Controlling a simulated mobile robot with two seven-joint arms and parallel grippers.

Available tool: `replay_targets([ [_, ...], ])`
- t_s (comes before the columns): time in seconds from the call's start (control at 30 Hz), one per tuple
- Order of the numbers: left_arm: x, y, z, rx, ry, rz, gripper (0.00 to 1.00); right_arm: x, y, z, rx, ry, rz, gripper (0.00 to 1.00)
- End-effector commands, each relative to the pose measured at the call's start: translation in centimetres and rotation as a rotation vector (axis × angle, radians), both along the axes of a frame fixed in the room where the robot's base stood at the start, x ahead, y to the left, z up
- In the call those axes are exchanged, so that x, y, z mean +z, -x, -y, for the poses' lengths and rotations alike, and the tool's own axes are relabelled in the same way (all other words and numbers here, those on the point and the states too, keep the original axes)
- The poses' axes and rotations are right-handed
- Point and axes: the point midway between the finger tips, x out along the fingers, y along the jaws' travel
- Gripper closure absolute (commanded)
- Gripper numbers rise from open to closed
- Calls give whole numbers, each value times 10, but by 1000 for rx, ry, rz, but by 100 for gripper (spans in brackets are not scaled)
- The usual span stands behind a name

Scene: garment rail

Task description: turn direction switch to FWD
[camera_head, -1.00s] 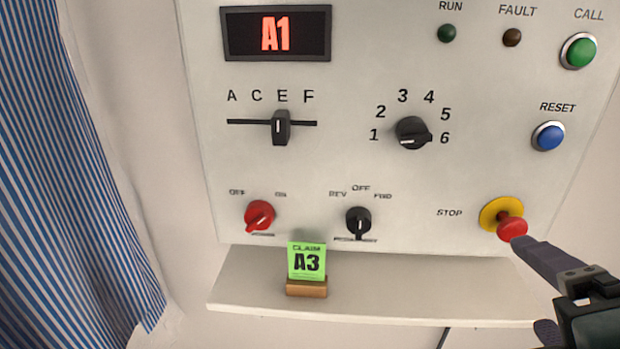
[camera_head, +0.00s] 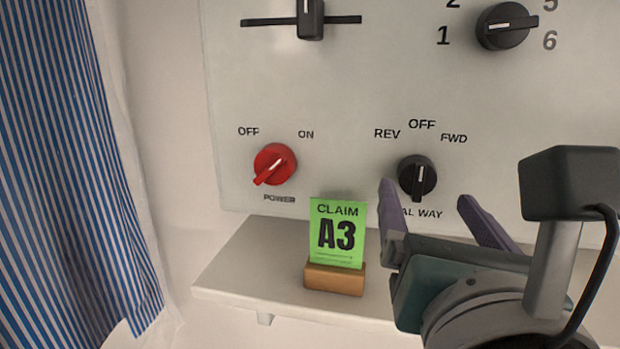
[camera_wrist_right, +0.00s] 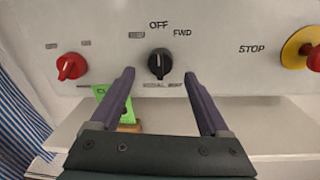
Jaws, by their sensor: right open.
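The direction switch (camera_head: 417,177) is a black rotary knob on the panel, with REV at its left, OFF above and FWD at its upper right. It also shows in the right wrist view (camera_wrist_right: 159,62). Its white line is upright, in line with OFF rather than with FWD. My right gripper (camera_head: 426,194) is open and empty, with its purple fingers to the left and right of the knob and a little below it. In the right wrist view its fingertips (camera_wrist_right: 159,75) span the knob with a gap on both sides. I cannot tell whether they touch the panel. My left gripper is not in view.
A red power knob (camera_head: 275,164) is at the left of the panel. The red stop button (camera_wrist_right: 314,58) is far right. A striped curtain (camera_head: 65,170) hangs at left.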

Motion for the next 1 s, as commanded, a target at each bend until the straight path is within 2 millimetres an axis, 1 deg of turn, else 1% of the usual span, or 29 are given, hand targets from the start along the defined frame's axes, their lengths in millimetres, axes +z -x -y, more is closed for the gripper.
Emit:
replay_targets([
  [0.03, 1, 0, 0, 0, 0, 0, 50, 1, -10, 2, -1, 0, 2, 21],
  [0.1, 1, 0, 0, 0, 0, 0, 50, 1, -21, 4, -2, -1, 1, 21],
  [0.23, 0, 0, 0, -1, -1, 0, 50, 0, -34, 7, 0, -1, 0, 21],
  [0.37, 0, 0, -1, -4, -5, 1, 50, -1, -40, 9, -2, -1, -1, 21],
  [0.6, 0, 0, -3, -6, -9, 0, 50, -1, -40, 9, -2, -2, -2, 22],
  [1.0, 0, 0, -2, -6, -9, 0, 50, -1, -40, 9, -2, -2, -2, 67],
])
